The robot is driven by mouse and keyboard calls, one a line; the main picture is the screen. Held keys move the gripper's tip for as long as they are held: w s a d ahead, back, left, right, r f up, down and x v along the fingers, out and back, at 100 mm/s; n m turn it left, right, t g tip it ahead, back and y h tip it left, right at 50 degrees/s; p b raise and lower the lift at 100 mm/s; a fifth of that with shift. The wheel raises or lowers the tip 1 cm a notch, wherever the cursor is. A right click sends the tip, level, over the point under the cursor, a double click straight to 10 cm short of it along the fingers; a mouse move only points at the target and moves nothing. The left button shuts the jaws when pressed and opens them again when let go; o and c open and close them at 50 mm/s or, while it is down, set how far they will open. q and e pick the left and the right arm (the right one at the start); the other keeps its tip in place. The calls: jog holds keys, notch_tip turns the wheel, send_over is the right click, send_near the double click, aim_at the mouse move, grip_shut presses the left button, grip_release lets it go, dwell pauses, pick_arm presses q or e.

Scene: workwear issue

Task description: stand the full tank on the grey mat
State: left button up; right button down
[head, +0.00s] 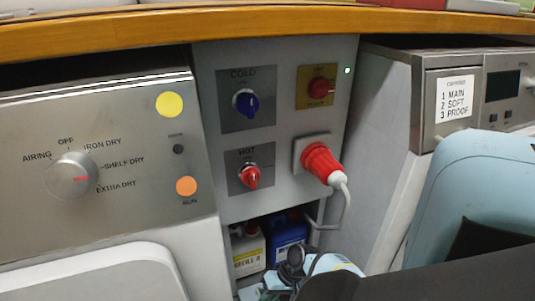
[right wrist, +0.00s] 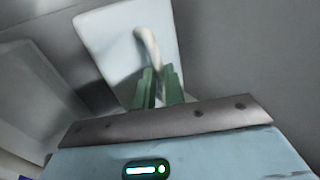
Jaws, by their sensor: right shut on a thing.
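My right gripper (right wrist: 160,80) has green fingers and is shut on a pale curved piece like a handle (right wrist: 147,42) in the right wrist view. A whitish flat-faced thing (right wrist: 110,35) shows right behind that piece. It may be the tank, but I cannot tell this or whether it is full. In the head view the light blue and black end of my right arm reaches to the bottom middle, and what it holds there is not clear. The grey mat is not in sight in either view. My left gripper is not in view.
A dryer panel (head: 110,165) stands at left and another machine (head: 450,90) at right. Between them a grey panel (head: 290,200) has knobs and a red plug (head: 322,163) with a cable. White (head: 247,252) and blue (head: 287,240) bottles stand in the opening below.

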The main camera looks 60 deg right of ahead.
jog(key=shift+w+f, duration=0.1)
jog(key=shift+f, duration=0.1)
dwell(0.5)
jog(key=c, duration=1.4)
grip_release()
jog(key=shift+s+f, duration=0.15)
jog(key=shift+s, duration=0.05)
jog(key=shift+p+v, duration=2.2)
jog(key=shift+v, duration=1.75)
jog(key=shift+w, duration=0.15)
